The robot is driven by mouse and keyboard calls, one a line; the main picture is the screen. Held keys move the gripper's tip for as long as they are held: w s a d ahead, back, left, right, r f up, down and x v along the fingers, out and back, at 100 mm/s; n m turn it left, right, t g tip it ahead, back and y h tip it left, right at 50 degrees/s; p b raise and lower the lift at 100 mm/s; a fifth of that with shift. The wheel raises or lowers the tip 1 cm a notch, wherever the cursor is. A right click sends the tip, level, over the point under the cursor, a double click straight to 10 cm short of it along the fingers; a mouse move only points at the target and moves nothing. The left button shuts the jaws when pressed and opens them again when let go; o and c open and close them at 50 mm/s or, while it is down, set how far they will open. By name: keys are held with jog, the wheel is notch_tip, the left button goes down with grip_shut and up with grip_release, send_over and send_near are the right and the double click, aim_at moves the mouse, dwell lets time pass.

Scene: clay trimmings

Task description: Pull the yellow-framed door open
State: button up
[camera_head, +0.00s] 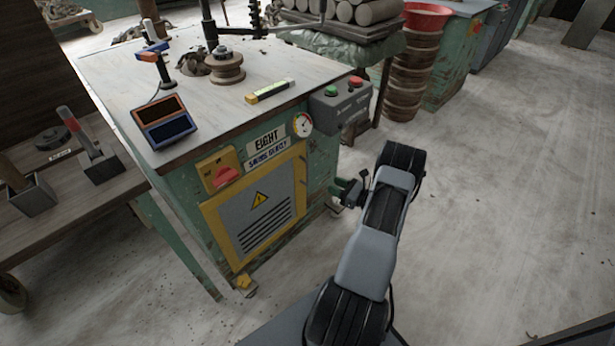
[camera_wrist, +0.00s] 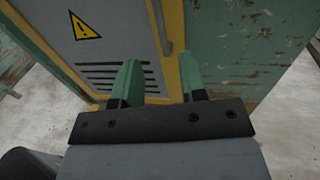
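The yellow-framed door (camera_head: 254,208) is on the front of the green cabinet. It has a grey panel with a warning triangle and dark louvre slots, and looks shut. In the wrist view the door (camera_wrist: 112,52) fills the upper left. A slim grey upright handle (camera_wrist: 161,28) is on its right frame strip, ahead of the fingers. My gripper (camera_head: 337,188) is just right of the door in the head view. In the wrist view my gripper's green fingers (camera_wrist: 160,63) are apart with nothing between them, short of the handle. Their exact distance from the door is unclear.
The cabinet top (camera_head: 190,85) carries a tablet, a spool and a yellow level. A red switch (camera_head: 222,176) and a button box (camera_head: 341,104) are on the cabinet. A wooden bench (camera_head: 62,205) stands left. Grey floor (camera_head: 500,190) is open to the right.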

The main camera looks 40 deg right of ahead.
jog(key=b, duration=0.2)
send_over(308, 183)
jog(key=shift+w+d, duration=0.15)
jog(key=shift+w, duration=0.2)
grip_shut()
dwell(0.4)
